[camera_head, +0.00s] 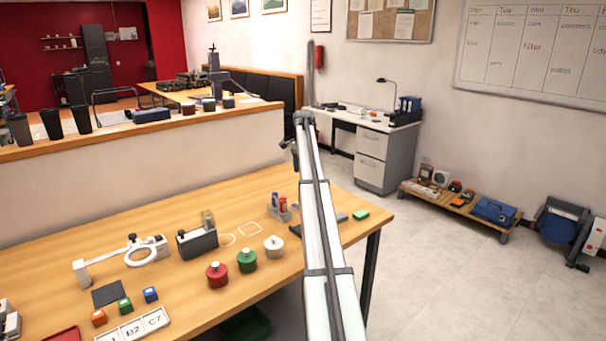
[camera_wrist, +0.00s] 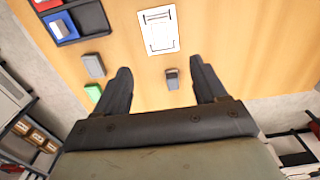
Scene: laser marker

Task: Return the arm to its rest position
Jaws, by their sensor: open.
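My arm stretches up through the middle of the head view and covers part of the wooden table (camera_head: 130,225). In the wrist view, my gripper (camera_wrist: 160,66) shows two dark fingers spread wide apart. Nothing is held between them. The tabletop lies beyond the fingertips, with a small grey block (camera_wrist: 171,82) showing in the gap and apart from both fingers. In the head view, the gripper's fingers cannot be made out clearly at the far end of the arm.
In the wrist view, a white outlined card (camera_wrist: 159,45), a grey block (camera_wrist: 93,66), a green block (camera_wrist: 93,92) and a dark tray (camera_wrist: 92,17) lie on the table. In the head view, red (camera_head: 217,275), green (camera_head: 247,261) and white (camera_head: 274,247) knobbed pieces stand left of my arm.

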